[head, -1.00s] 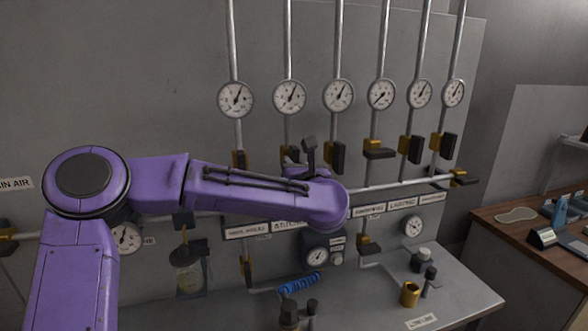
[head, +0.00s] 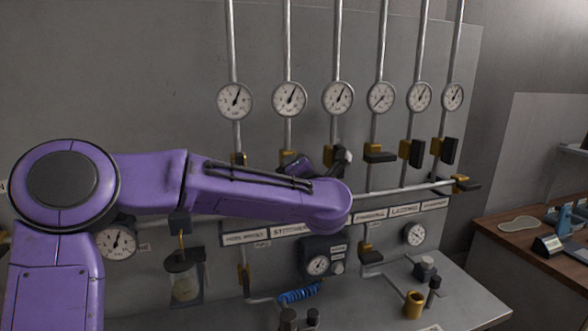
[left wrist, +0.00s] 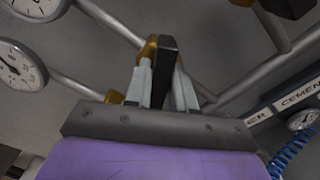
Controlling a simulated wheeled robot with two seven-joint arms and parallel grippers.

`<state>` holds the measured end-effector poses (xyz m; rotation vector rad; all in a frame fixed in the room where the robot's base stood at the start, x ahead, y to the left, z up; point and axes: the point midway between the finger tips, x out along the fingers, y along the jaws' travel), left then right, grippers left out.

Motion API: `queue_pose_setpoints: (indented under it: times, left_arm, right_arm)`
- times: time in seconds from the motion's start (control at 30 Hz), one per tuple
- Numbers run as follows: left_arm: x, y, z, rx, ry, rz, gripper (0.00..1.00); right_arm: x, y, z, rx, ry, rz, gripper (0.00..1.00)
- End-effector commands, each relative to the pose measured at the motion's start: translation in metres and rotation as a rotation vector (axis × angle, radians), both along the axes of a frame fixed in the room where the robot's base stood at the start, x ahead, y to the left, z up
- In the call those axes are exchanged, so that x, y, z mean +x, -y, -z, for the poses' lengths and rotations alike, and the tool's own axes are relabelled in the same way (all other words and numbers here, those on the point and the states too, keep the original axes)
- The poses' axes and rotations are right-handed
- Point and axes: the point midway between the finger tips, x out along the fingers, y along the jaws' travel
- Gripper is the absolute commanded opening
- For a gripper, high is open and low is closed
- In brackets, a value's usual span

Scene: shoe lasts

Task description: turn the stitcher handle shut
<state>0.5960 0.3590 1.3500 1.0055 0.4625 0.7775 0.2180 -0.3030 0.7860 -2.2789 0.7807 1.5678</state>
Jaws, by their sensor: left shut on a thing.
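My left gripper (left wrist: 164,88) is shut on a black valve handle (left wrist: 168,62) in the left wrist view. The pale fingers lie on either side of it, and a brass valve body (left wrist: 148,48) shows just behind. In the head view my purple left arm reaches across the panel, and the left gripper (head: 345,158) shows only partly beyond the arm, near the third pipe from the left. The held handle cannot be made out there. The STITCHER label (head: 290,229) is on the panel below the arm, partly covered. My right gripper is not in view.
Several round gauges (head: 380,97) sit on upright pipes. Neighbouring valves with black handles stand close by on the right (head: 379,153). A bench below carries a blue coiled hose (head: 299,295) and a brass cup (head: 414,304). A wooden table (head: 500,222) is at the right.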

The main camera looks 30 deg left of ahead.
Motion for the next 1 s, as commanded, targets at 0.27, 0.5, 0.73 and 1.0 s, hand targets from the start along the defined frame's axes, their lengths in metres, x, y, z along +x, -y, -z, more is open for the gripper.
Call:
queue_pose_setpoints:
  times: [0.27, 0.5, 0.73, 1.0]
  left_arm:
    - [0.000, -0.001, -0.002, 0.155, -0.182, -0.003, 0.00]
    - [0.000, -0.001, -0.002, 0.255, -0.300, -0.004, 0.00]
    - [0.000, -0.001, -0.001, 0.311, -0.364, -0.004, 0.00]
    - [0.000, -0.001, -0.001, 0.332, -0.387, -0.003, 0.00]
  right_arm:
    - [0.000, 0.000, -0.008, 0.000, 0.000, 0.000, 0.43]
    - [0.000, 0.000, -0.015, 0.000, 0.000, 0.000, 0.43]
    - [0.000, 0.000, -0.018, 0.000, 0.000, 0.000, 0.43]
    - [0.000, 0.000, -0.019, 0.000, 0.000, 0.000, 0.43]
